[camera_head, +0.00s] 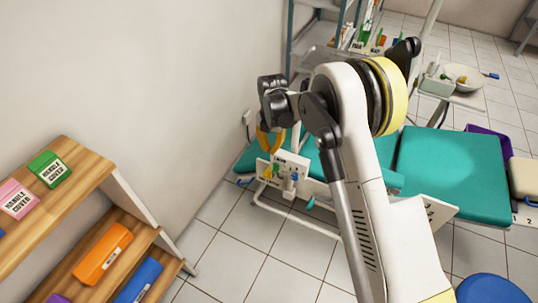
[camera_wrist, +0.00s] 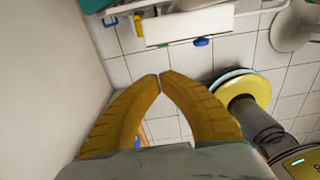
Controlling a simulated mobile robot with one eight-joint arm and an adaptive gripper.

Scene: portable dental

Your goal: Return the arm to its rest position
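My gripper (camera_head: 268,142) hangs at the end of my raised, bent arm, in front of the grey wall in the head view. Its yellow-orange fingers point down. In the wrist view the fingers of my gripper (camera_wrist: 160,76) curve together and their tips meet. I see nothing held between them. In the head view, my white arm with black and yellow joints crosses the middle of the picture and hides part of the teal dental chair (camera_head: 455,175).
A wooden shelf (camera_head: 90,160) with labelled boxes stands at the left. A white tool holder (camera_head: 290,172) is just below my gripper; it also shows in the wrist view (camera_wrist: 187,24). A blue stool (camera_head: 490,290) stands at lower right. Tiled floor (camera_head: 260,255) is clear between shelf and chair.

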